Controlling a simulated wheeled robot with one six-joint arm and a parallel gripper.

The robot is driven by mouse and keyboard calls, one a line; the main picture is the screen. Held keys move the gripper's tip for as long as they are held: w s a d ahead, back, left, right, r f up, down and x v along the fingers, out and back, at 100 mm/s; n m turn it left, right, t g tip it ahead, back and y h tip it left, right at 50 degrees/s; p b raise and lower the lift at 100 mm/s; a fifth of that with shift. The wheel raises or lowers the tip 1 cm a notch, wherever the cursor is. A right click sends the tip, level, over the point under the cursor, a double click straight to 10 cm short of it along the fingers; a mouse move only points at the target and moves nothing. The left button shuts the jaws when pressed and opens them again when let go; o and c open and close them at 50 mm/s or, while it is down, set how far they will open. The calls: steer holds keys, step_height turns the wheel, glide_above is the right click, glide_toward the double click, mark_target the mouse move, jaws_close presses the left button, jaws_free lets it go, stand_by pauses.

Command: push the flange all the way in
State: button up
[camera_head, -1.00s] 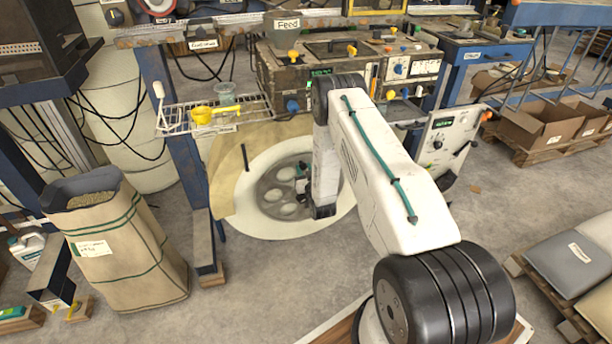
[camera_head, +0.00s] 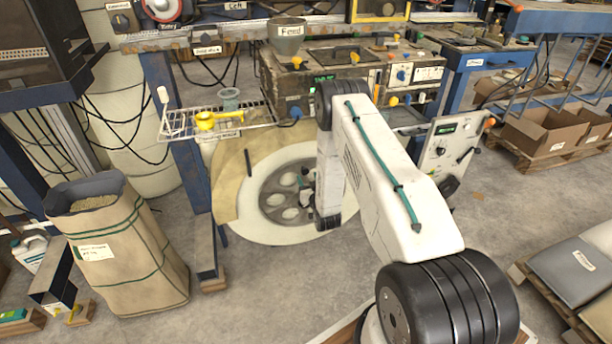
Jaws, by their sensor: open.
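The flange (camera_head: 270,199) is a grey disc with several round holes, set in the middle of a large cream roll (camera_head: 236,223) that faces me. My gripper (camera_head: 305,190) is at the right part of the flange, in front of its face. It is small and dark, and partly covered by my white arm, which comes down from above on the right. The gripper is open and holds nothing that I can see. I cannot tell whether it touches the flange, or how deep the flange sits in the roll. The flange's right edge is hidden behind my arm.
A wire shelf (camera_head: 180,128) with a yellow tape dispenser (camera_head: 206,121) stands above the roll. A blue frame post (camera_head: 190,180) is left of it. A paper sack (camera_head: 118,245) stands at the left. A control panel (camera_head: 452,145) is at the right.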

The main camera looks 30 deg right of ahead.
steer(key=v, duration=0.4)
steer(key=shift+s, duration=0.2)
